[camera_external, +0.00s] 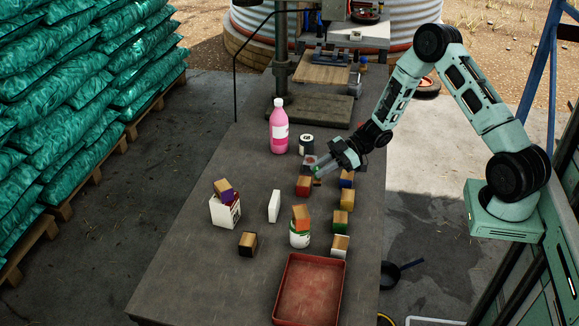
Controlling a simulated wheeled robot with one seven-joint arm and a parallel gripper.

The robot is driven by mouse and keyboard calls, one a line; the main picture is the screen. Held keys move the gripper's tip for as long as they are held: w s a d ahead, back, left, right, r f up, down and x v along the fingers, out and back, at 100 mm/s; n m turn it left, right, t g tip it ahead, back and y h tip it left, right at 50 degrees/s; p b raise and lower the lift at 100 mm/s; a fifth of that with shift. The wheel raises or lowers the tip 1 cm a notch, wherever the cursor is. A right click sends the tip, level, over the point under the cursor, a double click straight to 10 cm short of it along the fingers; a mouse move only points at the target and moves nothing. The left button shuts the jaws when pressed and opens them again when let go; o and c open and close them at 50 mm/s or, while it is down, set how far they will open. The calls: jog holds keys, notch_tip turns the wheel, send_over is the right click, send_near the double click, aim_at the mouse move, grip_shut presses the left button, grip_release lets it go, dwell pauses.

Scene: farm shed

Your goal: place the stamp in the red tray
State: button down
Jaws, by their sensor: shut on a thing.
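My gripper (315,173) reaches in from the right over the far middle of the table. The block is at or just above the table top. The red tray (283,317) lies at the near edge of the table, empty, well in front of the gripper. Other wood-topped blocks stand to the right: blue (346,179), green (340,219) and white (340,246).
The table (185,265) also holds a pink bottle (279,130), a black jar (306,145) and a white upright box (274,206). A block rests on a white carton (225,212), another on a green-white can (299,238). A dark block (247,244) stands alone.

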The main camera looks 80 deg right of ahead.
notch_tip(320, 180, up, 6)
jog(key=shift+a+r, duration=0.1)
jog(key=shift+n+g+y, duration=0.4)
jog(key=shift+n+y, duration=0.2)
jog(key=a, duration=0.5)
jog(key=w+a, duration=0.1)
jog(key=a, duration=1)
jog(key=shift+w+a+r, duration=0.2)
jog(key=shift+w+r, duration=0.05)
jog(key=shift+w, duration=0.15)
jog(key=s+a, duration=0.3)
jog(key=a, duration=0.8)
send_over(315, 292)
notch_tip(315, 292, down, 5)
jog(key=shift+n+g+y, duration=0.3)
jog(key=shift+n+y, duration=0.1)
jog(key=shift+f+p, duration=0.65)
jog(key=shift+f, duration=4.8)
